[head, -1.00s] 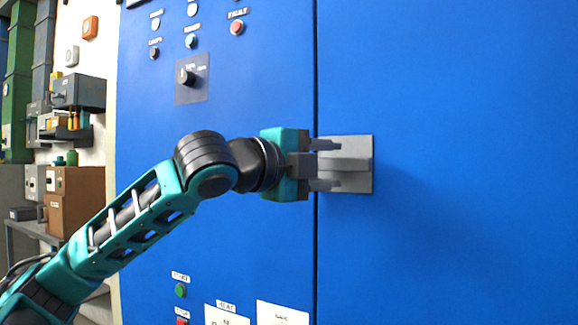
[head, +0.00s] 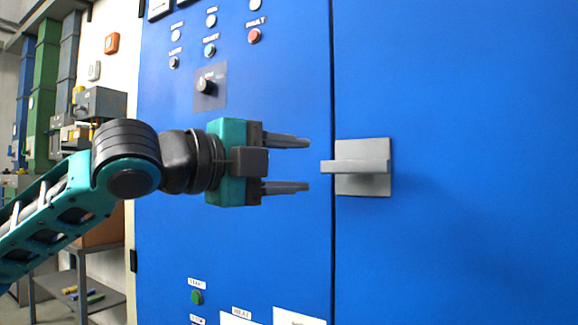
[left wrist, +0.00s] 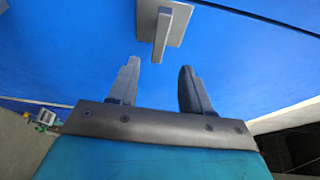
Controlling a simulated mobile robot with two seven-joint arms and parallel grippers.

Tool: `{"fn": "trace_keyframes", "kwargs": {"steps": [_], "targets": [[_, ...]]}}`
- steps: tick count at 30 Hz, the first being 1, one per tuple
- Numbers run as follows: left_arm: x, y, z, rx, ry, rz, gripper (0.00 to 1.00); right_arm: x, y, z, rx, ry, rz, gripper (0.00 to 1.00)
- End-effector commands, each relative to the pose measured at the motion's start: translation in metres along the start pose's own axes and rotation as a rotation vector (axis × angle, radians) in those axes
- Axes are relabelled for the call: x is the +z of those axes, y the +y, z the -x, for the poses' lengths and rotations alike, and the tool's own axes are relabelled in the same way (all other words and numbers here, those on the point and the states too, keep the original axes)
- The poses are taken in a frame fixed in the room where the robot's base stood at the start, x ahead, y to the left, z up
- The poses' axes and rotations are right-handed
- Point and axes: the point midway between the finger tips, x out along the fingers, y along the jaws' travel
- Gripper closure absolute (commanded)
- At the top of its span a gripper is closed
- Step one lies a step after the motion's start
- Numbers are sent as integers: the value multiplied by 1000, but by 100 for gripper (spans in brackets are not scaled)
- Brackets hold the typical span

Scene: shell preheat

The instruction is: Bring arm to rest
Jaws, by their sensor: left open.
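My left gripper (head: 305,165) is open and empty in front of the blue cabinet. Its two grey fingers point right, at the grey door handle (head: 365,165), with a gap between the fingertips and the handle. In the left wrist view the open fingers (left wrist: 157,85) show below the handle (left wrist: 163,25), and nothing is between them. My left arm comes in from the left edge of the head view. My right gripper does not show.
The blue cabinet (head: 450,250) fills the middle and right, with a door seam just left of the handle. A rotary knob (head: 206,86) and several buttons sit above the gripper, a green button (head: 197,297) below. A grey shelf (head: 90,290) stands at left.

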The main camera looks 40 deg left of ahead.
Motion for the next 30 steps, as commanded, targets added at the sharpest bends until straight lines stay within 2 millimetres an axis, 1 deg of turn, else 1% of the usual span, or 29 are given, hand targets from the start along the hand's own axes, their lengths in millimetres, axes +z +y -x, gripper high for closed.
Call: {"fn": "trace_keyframes", "kwargs": {"steps": [12, 14, 16, 17, 20, 21, 23, 24, 26, 27, 29, 30], "targets": [[0, 1, -1, 3, 1, 2, 51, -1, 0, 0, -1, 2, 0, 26], [-2, 6, -6, 15, 7, 7, 51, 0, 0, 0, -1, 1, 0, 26], [-7, 19, -18, 46, 21, 19, 51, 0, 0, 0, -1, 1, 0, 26], [-10, 28, -25, 65, 28, 27, 51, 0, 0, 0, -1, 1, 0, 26], [-22, 67, -52, 146, 55, 75, 51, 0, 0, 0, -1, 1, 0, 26], [-29, 86, -63, 182, 65, 101, 51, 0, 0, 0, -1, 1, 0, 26], [-38, 116, -77, 235, 76, 147, 51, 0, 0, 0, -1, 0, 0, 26], [-44, 136, -85, 268, 80, 179, 51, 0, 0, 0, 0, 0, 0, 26], [-54, 166, -94, 316, 81, 232, 51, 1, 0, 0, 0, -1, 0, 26], [-60, 186, -99, 347, 79, 271, 51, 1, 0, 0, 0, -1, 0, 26], [-68, 216, -103, 395, 70, 334, 51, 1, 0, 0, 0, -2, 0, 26], [-74, 236, -105, 426, 61, 379, 51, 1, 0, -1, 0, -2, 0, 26]]}}
